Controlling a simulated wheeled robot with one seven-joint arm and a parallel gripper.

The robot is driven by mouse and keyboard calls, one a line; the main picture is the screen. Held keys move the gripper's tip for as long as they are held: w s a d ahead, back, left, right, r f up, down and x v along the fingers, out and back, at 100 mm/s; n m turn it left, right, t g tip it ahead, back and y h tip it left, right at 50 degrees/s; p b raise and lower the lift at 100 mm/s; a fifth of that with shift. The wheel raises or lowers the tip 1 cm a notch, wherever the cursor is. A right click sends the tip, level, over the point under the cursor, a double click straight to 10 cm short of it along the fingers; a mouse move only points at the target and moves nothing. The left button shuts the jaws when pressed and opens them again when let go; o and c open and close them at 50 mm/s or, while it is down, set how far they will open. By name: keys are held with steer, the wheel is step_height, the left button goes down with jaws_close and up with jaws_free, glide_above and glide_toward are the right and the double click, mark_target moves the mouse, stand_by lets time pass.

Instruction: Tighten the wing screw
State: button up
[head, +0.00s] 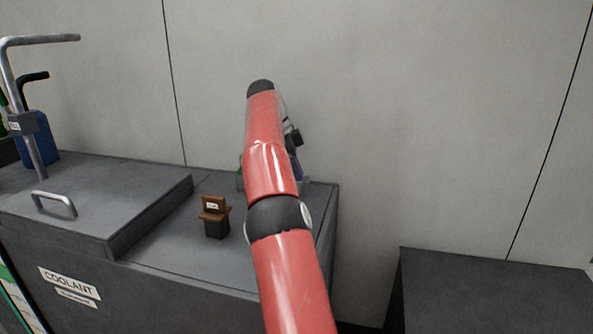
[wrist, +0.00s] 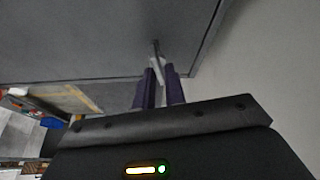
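I cannot identify the wing screw with certainty in either view. In the wrist view, my gripper (wrist: 159,72) has two purple fingers with a gap between them. A pale grey strip (wrist: 157,76) lies in line with that gap, and a thin dark piece (wrist: 156,48) shows just beyond the fingertips. I cannot tell whether the fingers touch or grip either piece. In the head view, my red arm hides most of the gripper; a bit of purple finger (head: 297,167) shows at its right edge, above the back right of the grey tank.
The grey COOLANT tank (head: 165,268) has a raised left section with a metal handle (head: 57,203). A small brown-and-black labelled fitting (head: 215,218) stands on its lower top. A bent metal pipe (head: 20,95) and a blue container (head: 43,145) are at left. A dark box (head: 490,290) is at right.

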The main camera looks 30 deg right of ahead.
steer(key=o, duration=0.3)
steer(key=shift+a+n, duration=0.1)
steer(key=shift+n, duration=0.2)
